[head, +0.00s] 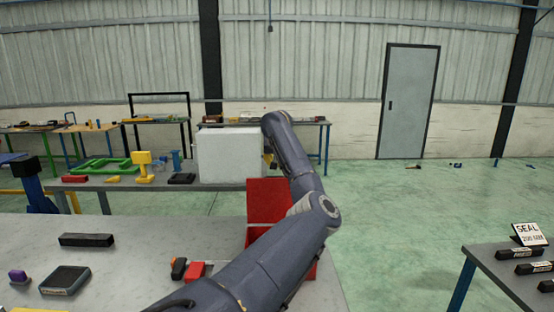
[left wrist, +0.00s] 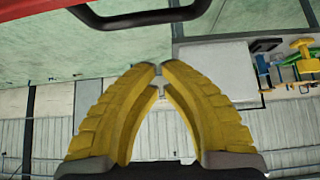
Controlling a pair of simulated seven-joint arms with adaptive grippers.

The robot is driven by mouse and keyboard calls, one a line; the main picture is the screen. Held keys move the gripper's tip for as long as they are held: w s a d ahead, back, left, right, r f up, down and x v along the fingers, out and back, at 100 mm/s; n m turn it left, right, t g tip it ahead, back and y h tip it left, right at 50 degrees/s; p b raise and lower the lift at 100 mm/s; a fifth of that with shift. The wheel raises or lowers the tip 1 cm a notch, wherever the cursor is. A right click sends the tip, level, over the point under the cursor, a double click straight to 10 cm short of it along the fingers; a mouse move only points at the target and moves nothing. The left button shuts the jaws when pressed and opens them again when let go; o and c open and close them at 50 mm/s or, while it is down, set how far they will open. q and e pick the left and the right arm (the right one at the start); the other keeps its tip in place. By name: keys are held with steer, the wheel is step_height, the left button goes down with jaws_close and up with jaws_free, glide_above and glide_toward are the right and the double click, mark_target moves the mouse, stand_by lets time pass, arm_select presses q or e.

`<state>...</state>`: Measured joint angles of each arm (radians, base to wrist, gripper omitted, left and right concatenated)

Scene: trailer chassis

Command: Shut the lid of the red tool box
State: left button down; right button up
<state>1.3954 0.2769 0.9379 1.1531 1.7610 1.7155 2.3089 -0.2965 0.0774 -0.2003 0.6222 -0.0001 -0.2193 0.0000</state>
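The red tool box (head: 250,236) stands at the right end of the near grey table, largely hidden behind my left arm. Its red lid (head: 267,200) is raised, standing up at the back of the box. My left arm reaches over the box, and its gripper (head: 269,160) shows only as a bit of yellow above the lid, beside the arm. In the left wrist view, the yellow fingers (left wrist: 159,70) nearly meet at the tips with nothing between them. A red edge (left wrist: 35,8) and a black handle (left wrist: 140,17) show beyond them. My right gripper is not in view.
On the near table are a red block (head: 195,271), a black bar (head: 86,240) and a dark flat device (head: 65,280). A white box (head: 228,157) stands on the bench behind. A side table with black cases (head: 520,254) is at right; green floor lies between.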

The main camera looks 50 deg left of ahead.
arm_select(q)
steer(key=shift+s+d+f, duration=0.1)
steer(key=shift+d+f, duration=0.05)
steer(key=shift+f, duration=0.85)
steer(key=shift+s+d+f, duration=0.1)
steer(key=shift+f, duration=0.9)
steer(key=shift+d, duration=0.15)
